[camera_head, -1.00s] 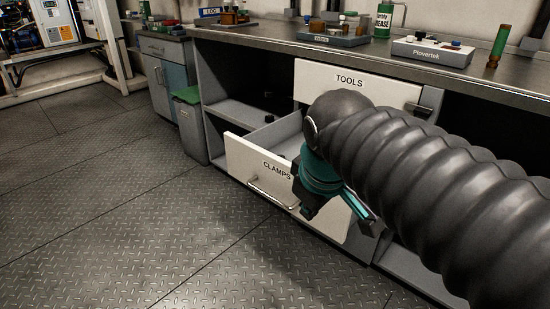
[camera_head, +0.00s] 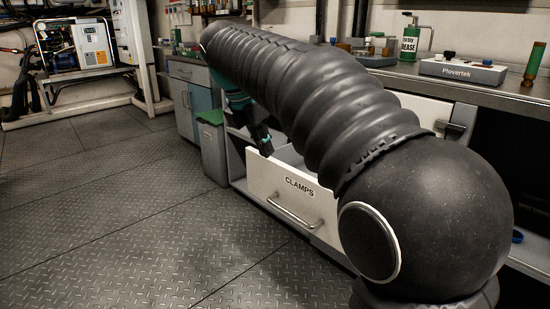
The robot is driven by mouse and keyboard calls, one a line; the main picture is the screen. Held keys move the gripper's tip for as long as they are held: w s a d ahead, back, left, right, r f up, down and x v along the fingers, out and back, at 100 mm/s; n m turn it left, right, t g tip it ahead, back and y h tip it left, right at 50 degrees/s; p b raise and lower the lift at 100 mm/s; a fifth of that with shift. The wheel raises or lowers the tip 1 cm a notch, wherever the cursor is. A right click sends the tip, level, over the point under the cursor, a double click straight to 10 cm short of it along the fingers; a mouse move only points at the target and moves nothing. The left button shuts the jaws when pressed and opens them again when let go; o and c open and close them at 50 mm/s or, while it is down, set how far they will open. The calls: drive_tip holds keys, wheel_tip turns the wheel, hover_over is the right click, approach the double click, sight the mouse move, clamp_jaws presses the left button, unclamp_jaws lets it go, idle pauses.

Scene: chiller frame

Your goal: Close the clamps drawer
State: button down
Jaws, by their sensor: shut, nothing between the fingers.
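The clamps drawer (camera_head: 278,195) has a white front with a CLAMPS label and a bar handle (camera_head: 296,210). It stands pulled out of the bench; a strip of its grey interior shows behind the front. My gripper (camera_head: 264,143) is dark and teal, points down and is shut and empty. Its fingertips are at the top left corner of the drawer front. I cannot tell whether they touch it. My arm hides the drawer's right side and most of the tools drawer (camera_head: 424,108) above.
A grey bin with a green lid (camera_head: 213,147) stands left of the drawer. The plate floor (camera_head: 130,220) in front is clear.

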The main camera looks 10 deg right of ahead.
sight(288, 169)
drive_tip(key=w+d+f+b, duration=0.1)
drive_tip(key=d+f, duration=0.1)
drive_tip(key=w+d+f+b, duration=0.1)
drive_tip(key=d+f, duration=0.1)
drive_tip(key=f, duration=0.1)
drive_tip(key=w+d+f+b, duration=0.1)
drive_tip(key=w+d+f, duration=0.1)
drive_tip(key=f, duration=0.1)
drive_tip(key=shift+w+f, duration=0.1)
drive_tip(key=shift+f, duration=0.1)
idle(0.3)
